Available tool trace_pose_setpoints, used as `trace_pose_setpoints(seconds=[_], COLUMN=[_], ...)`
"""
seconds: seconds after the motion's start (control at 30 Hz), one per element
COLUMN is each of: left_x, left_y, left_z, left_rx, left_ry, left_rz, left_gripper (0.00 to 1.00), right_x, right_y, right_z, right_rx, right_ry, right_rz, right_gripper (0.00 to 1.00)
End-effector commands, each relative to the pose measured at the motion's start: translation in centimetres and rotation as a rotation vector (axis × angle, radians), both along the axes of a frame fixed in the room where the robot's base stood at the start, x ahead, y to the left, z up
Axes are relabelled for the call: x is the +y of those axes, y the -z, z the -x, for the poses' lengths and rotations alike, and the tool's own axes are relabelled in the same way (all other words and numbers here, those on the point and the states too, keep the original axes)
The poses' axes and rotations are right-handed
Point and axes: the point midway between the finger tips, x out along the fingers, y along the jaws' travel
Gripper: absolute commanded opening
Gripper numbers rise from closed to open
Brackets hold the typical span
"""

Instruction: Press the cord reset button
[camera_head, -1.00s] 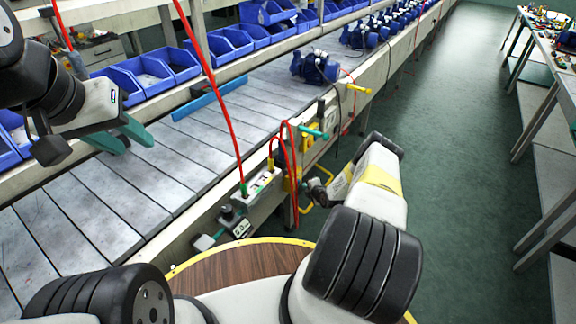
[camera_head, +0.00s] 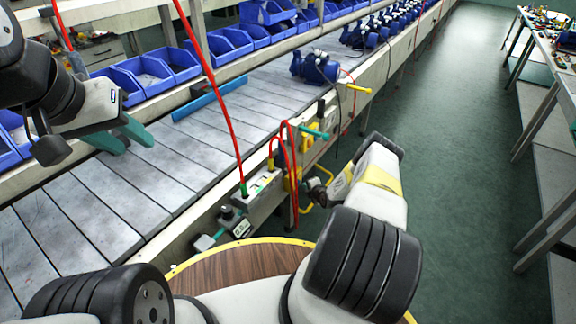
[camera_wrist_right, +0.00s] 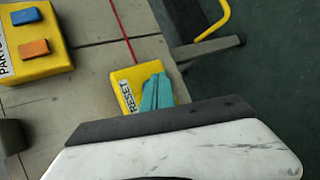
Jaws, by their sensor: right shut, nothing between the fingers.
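My left gripper (camera_head: 132,142) is open and empty above the conveyor at the left.
A second yellow box (camera_wrist_right: 35,68), marked PARTS, has a blue and an orange button. A red cord (camera_wrist_right: 122,22) runs to the RESET box. Blue bins (camera_head: 140,76) line the far side of the conveyor (camera_head: 120,190). A blue pump (camera_head: 315,68) stands on it. The floor aisle at right is clear.

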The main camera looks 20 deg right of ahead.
Motion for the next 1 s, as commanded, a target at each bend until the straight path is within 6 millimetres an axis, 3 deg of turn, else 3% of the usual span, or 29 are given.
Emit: trace_pose_setpoints(seconds=[1.0], left_x=[0.00], left_y=[0.00], left_z=[0.00], left_rx=[0.000], left_ry=[0.000], left_rz=[0.000], left_gripper=[0.38], right_x=[0.69], right_y=[-0.03], right_z=[-0.75], right_rx=[0.000], right_ry=[0.000], right_rz=[0.000], right_gripper=[0.00])
